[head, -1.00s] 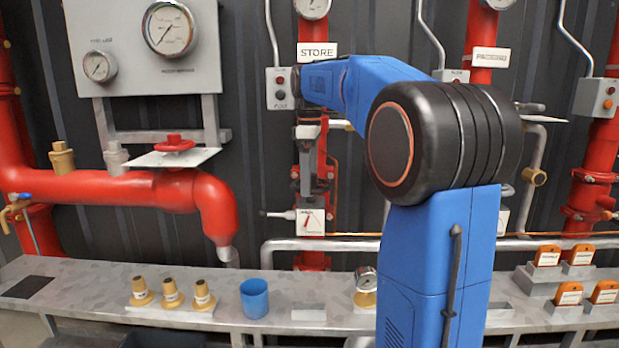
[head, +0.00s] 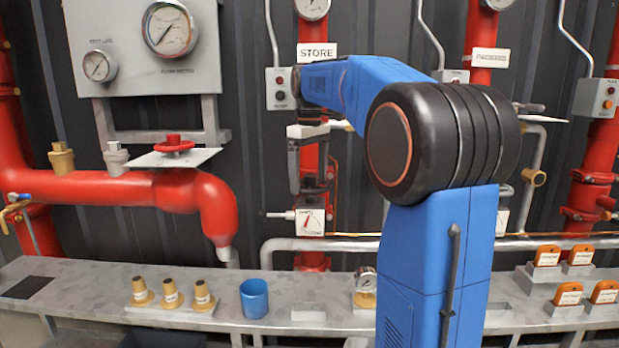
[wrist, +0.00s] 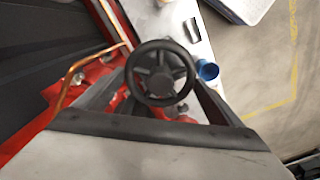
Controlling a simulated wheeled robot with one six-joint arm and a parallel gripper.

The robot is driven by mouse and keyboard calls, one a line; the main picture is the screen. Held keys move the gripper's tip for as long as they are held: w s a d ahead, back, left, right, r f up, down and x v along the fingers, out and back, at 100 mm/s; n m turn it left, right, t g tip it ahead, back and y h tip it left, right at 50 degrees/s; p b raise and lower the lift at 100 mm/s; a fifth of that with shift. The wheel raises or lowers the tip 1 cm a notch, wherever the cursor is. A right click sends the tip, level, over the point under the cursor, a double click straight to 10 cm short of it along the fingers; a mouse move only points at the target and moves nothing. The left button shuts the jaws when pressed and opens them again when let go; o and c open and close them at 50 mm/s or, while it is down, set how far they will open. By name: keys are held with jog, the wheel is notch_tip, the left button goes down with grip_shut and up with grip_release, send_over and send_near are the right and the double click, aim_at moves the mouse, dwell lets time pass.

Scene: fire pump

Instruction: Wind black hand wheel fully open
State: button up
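The black hand wheel (wrist: 161,72), with a round rim and several spokes, shows whole in the middle of the wrist view. My gripper (wrist: 162,78) has one finger at each side of it. Both fingertips meet the rim at its left and right edges, so the gripper looks shut on the wheel. In the head view my gripper (head: 310,178) points down in front of the red pipe under the STORE sign. The wheel is mostly hidden there. A small white dial plate (head: 310,222) with a red pointer sits just below.
My blue arm covers the middle right of the head view. A red hand wheel (head: 173,144) sits on the left pipe. The grey bench (head: 330,322) holds brass nozzles (head: 171,294), a blue cup (head: 254,298) and a small gauge (head: 366,283). A copper line (wrist: 82,70) runs close left of my gripper.

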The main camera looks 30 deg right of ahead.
aim_at(310, 175)
jog(key=n, duration=0.4)
jog(key=shift+a, duration=0.1)
jog(key=n, duration=0.3)
jog(key=shift+s+n, duration=0.1)
jog(key=shift+n, duration=0.5)
jog(key=n, duration=0.7)
jog(key=shift+s, duration=0.1)
jog(key=o, duration=1.1)
jog(key=shift+r, duration=3.5)
jog(key=shift+s, duration=0.1)
